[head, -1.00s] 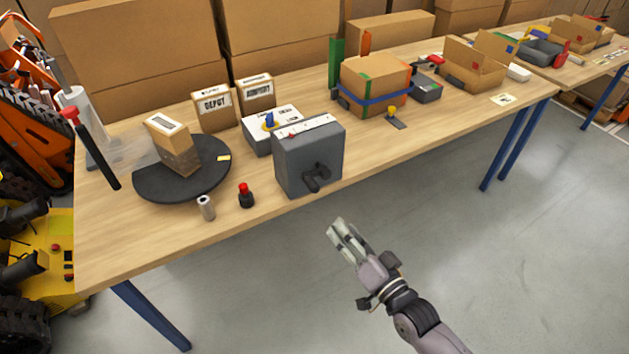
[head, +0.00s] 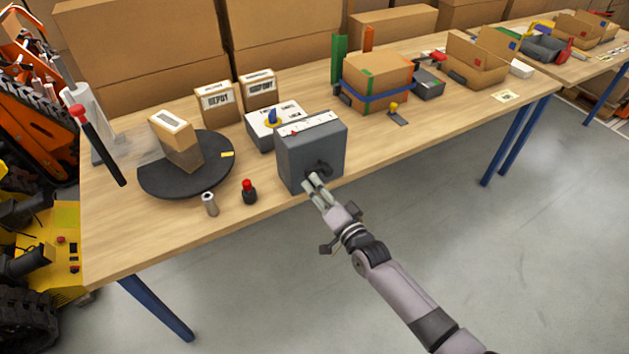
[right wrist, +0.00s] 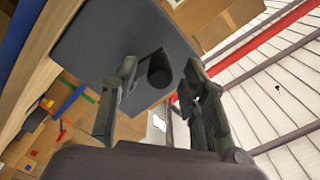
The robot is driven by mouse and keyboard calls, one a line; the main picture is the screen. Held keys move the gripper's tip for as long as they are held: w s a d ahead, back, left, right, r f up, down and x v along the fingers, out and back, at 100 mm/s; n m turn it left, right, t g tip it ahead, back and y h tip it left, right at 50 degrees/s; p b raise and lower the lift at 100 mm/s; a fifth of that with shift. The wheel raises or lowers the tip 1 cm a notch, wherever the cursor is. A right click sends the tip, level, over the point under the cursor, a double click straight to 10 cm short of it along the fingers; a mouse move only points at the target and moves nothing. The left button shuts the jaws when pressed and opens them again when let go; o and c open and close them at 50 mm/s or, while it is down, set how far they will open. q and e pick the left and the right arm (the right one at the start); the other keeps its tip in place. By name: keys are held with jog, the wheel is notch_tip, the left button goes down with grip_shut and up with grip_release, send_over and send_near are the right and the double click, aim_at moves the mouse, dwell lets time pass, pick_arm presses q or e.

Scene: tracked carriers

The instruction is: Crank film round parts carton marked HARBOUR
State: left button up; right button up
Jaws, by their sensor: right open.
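A carton (head: 178,152) with a white label on top stands on the round black turntable (head: 165,187); I cannot read its marking. Clear film (head: 130,149) stretches from a roll (head: 82,112) at the left to the carton. A grey box (head: 313,150) at the table's front edge bears a dark crank (head: 322,168). My right gripper (head: 312,180) is at the crank, partly covering it. In the right wrist view, the crank's handle (right wrist: 160,68) shows between the spread fingers of the open gripper (right wrist: 158,84). My left gripper is not in view.
Two small cartons, one marked DEPOT (head: 217,103), stand behind the turntable. A red-capped button (head: 248,191) and a metal cylinder (head: 209,203) stand near the front edge. The floor in front is clear.

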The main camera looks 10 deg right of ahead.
jog(key=shift+x, duration=1.35)
grip_shut()
